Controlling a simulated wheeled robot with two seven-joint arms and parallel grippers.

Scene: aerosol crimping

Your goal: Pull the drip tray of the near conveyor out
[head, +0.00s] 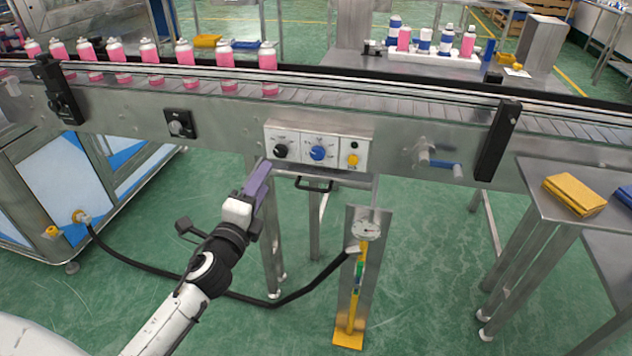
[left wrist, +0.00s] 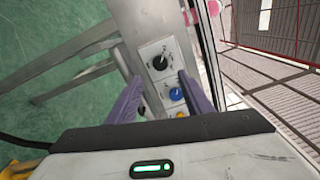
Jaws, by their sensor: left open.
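The near conveyor (head: 405,112) runs across the head view. Under its control panel (head: 317,150) a black bar handle (head: 314,185) hangs at a thin front edge, which looks like the drip tray; the tray's body is hidden beneath the conveyor. My left gripper (head: 261,172) has purple fingers and stands left of the handle, apart from it, near the panel's lower left corner. In the left wrist view the fingers are spread (left wrist: 160,78) with the panel's knobs showing between and beyond them. I see nothing held. My right gripper is in neither view.
A gauge stand with a yellow base (head: 349,338) stands below and right of the handle, and a black hose (head: 245,297) loops across the floor. Pink cans (head: 186,52) line the belt. A side table with a yellow cloth (head: 575,194) is at right.

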